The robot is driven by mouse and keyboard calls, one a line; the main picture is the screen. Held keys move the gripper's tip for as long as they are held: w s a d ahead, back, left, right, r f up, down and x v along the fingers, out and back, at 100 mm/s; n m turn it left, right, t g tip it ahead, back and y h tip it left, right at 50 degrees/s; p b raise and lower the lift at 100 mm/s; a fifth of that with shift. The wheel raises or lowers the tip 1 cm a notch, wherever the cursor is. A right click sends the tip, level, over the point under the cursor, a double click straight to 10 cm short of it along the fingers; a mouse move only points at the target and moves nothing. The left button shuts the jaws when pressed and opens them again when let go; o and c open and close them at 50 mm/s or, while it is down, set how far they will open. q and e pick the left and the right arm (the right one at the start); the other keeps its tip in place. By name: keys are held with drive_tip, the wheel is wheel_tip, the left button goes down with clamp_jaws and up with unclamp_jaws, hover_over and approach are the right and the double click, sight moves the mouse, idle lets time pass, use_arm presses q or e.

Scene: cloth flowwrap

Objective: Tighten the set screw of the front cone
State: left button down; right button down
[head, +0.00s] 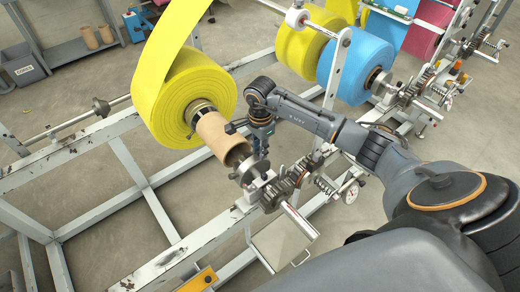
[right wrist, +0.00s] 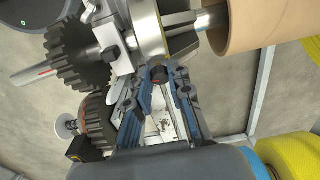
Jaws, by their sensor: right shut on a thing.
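The front cone (head: 246,172) is a finned metal cone on the shaft, at the open end of a cardboard core (head: 222,138). In the right wrist view the cone (right wrist: 180,38) points into the core (right wrist: 245,22), beside a shiny metal collar. My right gripper (head: 262,148) is beside the cone. In its wrist view the blue-padded fingers (right wrist: 166,78) are shut on a small dark set screw (right wrist: 158,74) with a reddish end, just below the collar. The screw's threads and hole are hidden. My left gripper is not in view.
A yellow roll (head: 205,82) surrounds the core, its web rising upward. Dark gears (head: 287,185) sit on the shaft just beyond the cone, close to my right gripper. White frame rails (head: 100,160) run around it. A blue roll (head: 350,65) stands behind my right arm.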

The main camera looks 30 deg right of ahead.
drive_tip(key=m, duration=0.1)
drive_tip(key=m+g+b, duration=0.1)
drive_tip(key=m, duration=0.1)
drive_tip(key=shift+w, duration=0.25)
drive_tip(key=m, duration=0.2)
drive_tip(key=m+g+b, duration=0.1)
drive_tip(key=shift+w+d+m+g+y, duration=0.1)
drive_tip(key=shift+m+g+y, duration=0.2)
drive_tip(key=shift+m, duration=0.1)
drive_tip(key=m, duration=0.2)
drive_tip(key=m+g+y+b, duration=0.1)
drive_tip(key=m, duration=0.2)
drive_tip(key=shift+w+d+f+m+b, duration=0.1)
drive_tip(key=shift+m+b, duration=0.2)
drive_tip(key=shift+y, duration=0.3)
drive_tip(key=c, duration=1.2)
unclamp_jaws()
drive_tip(key=shift+r, duration=0.2)
drive_tip(key=v, duration=1.1)
drive_tip(key=shift+w+r, duration=0.2)
drive_tip(key=shift+w, duration=0.2)
